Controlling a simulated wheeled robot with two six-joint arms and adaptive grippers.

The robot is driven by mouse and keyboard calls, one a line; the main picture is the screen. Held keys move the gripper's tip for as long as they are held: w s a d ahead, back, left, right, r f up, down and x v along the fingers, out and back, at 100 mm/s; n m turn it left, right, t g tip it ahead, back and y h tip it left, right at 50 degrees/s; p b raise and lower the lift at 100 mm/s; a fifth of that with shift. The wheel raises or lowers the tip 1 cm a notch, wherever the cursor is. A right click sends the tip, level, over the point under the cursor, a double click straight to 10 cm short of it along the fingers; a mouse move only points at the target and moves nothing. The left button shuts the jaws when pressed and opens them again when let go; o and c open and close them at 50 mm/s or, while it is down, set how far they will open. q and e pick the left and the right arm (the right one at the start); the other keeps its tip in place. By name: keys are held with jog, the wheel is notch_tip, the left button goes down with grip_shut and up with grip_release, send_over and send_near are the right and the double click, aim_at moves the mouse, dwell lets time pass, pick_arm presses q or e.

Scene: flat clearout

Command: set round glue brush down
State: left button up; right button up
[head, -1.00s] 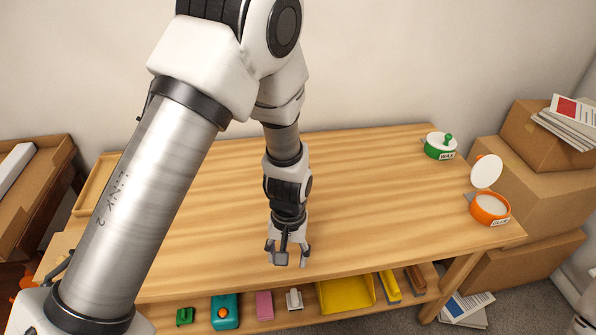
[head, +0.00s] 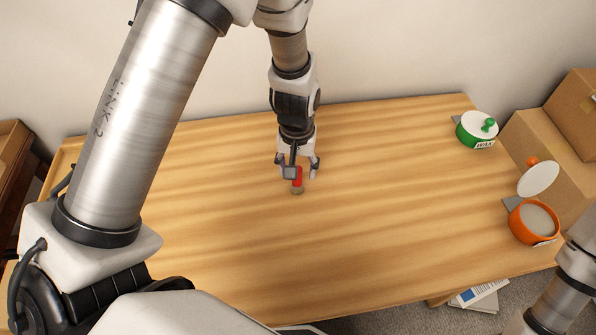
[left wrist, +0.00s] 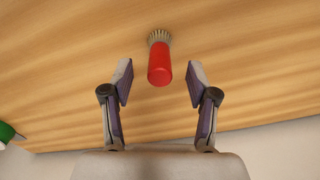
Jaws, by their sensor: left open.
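The round glue brush has a red handle and pale bristles. In the head view the brush (head: 297,183) appears to stand upright on its bristles on the wooden table, under my left gripper (head: 299,172). In the left wrist view the handle end of the brush (left wrist: 159,68) points towards me, between the two fingers of my left gripper (left wrist: 159,82). Those fingers are open, with a gap on each side of the handle. My right gripper is out of view; only part of that arm shows at the lower right.
The table (head: 400,180) is clear around the brush. At its right edge are a green pot (head: 464,135) with a white lid and an orange pot (head: 523,224), its white lid (head: 538,180) raised behind it. Cardboard boxes (head: 522,137) stand beyond.

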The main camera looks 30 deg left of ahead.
aim_at(297, 186)
pick_arm(q)
notch_tip(297, 186, down, 5)
jog(key=shift+r, duration=0.1)
jog(key=shift+w+a+f, duration=0.1)
jog(key=shift+w+f, duration=0.05)
jog(key=shift+f, duration=0.15)
jog(key=shift+r, duration=0.15)
jog(key=shift+s, duration=0.2)
grip_shut()
jog(key=shift+r, duration=0.1)
